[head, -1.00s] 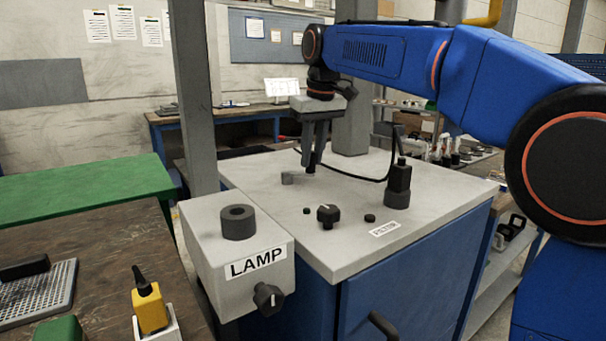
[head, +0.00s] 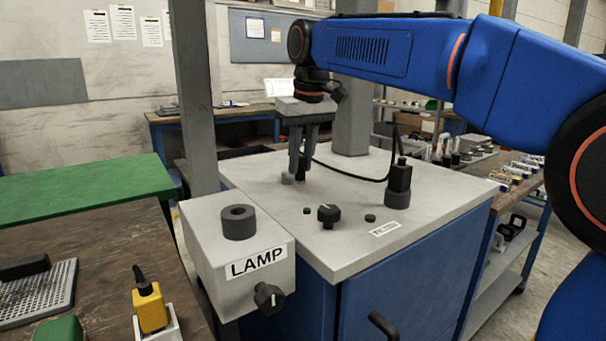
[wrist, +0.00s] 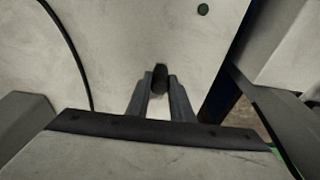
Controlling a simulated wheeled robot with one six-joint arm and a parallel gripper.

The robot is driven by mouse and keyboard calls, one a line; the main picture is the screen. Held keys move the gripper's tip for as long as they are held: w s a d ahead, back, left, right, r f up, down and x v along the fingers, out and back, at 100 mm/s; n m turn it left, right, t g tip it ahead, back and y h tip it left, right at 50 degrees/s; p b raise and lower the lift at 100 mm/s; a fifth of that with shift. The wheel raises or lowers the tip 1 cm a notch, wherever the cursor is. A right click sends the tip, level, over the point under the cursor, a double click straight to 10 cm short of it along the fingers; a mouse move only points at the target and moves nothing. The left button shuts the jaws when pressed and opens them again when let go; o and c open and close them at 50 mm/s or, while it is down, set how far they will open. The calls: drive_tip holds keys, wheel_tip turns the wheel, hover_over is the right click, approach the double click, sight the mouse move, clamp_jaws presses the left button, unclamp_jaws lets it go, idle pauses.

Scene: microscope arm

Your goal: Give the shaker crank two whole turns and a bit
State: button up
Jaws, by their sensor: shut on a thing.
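The shaker crank (head: 288,179) is a small grey piece low on the pale cabinet top, at its back left in the head view. Its dark upright handle (wrist: 160,77) shows between my fingertips in the wrist view. My gripper (head: 301,178) points straight down over the cabinet top and is shut on that handle, just right of the grey piece in the head view. My fingers hide part of the crank, so its arm's exact direction is hard to tell.
On the cabinet top (head: 262,194) are a black pointer knob (head: 328,216), a black upright device (head: 398,186) with a cable, and a FILTER label (head: 385,229). A LAMP box (head: 215,275) adjoins its left front. A grey post (head: 194,100) stands close left of my gripper.

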drive_tip(key=o, duration=0.6)
drive_tip(key=shift+r, duration=4)
drive_tip(key=shift+f, duration=4)
